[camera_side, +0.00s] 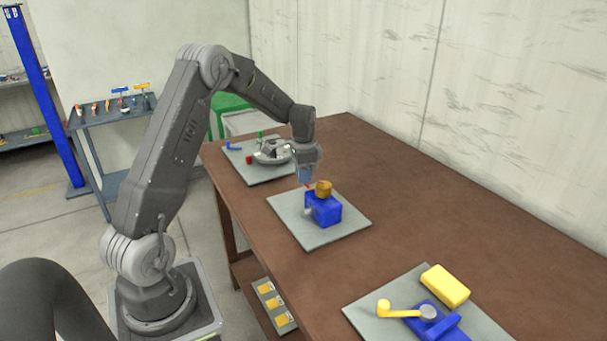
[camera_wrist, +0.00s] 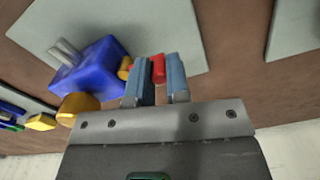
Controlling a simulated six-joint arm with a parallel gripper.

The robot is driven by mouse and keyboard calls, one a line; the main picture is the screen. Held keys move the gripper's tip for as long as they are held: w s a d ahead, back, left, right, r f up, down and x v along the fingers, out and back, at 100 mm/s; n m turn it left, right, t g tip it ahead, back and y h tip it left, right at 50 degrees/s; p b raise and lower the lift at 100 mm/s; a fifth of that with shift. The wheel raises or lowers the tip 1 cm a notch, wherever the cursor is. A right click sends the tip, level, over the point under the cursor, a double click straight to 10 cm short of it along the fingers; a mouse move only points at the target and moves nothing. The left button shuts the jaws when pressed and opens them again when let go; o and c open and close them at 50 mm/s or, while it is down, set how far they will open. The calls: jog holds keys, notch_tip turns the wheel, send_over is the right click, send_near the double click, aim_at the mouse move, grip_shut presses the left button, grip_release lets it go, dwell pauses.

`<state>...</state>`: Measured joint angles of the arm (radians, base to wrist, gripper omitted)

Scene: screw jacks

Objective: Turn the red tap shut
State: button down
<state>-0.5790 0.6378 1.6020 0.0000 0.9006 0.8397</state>
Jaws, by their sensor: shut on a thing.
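A blue block (camera_side: 323,210) with an orange cylinder (camera_side: 323,188) on top stands on the middle grey plate (camera_side: 345,222). In the wrist view the blue block (camera_wrist: 92,68) shows a grey stub (camera_wrist: 64,50) and a small orange part (camera_wrist: 125,68). The red tap handle (camera_wrist: 158,68) sits beside that part, between my fingers. My gripper (camera_side: 305,175) is at the block's upper left side in the side view. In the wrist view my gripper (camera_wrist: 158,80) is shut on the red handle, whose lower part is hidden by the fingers.
A back plate (camera_side: 265,177) carries a grey device (camera_side: 271,152) and a small red piece (camera_side: 249,160). A front plate (camera_side: 372,318) holds a yellow crank (camera_side: 398,311), a yellow block (camera_side: 445,286) and blue parts. The brown table (camera_side: 440,210) is clear to the right.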

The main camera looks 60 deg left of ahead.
jog(key=n, duration=0.1)
jog(key=s+n, duration=0.1)
jog(key=n, duration=0.2)
jog(key=shift+s+d, duration=0.15)
jog(key=shift+s, duration=0.15)
jog(key=n, duration=0.2)
jog(key=s+n, duration=0.1)
jog(key=shift+s+d+n, duration=0.1)
jog(key=shift+d+n, duration=0.25)
jog(key=shift+n, duration=0.05)
jog(key=n, duration=0.1)
jog(key=s+d+n, duration=0.1)
jog(key=n, duration=0.1)
jog(key=shift+s+d+n, duration=0.15)
jog(key=shift+d+n, duration=0.2)
jog(key=shift+n, duration=0.65)
jog(key=shift+s+d+n, duration=0.1)
jog(key=shift+d+n, duration=0.2)
jog(key=shift+n, duration=0.7)
jog(key=c, duration=1.1)
grip_release()
jog(key=shift+d, duration=0.1)
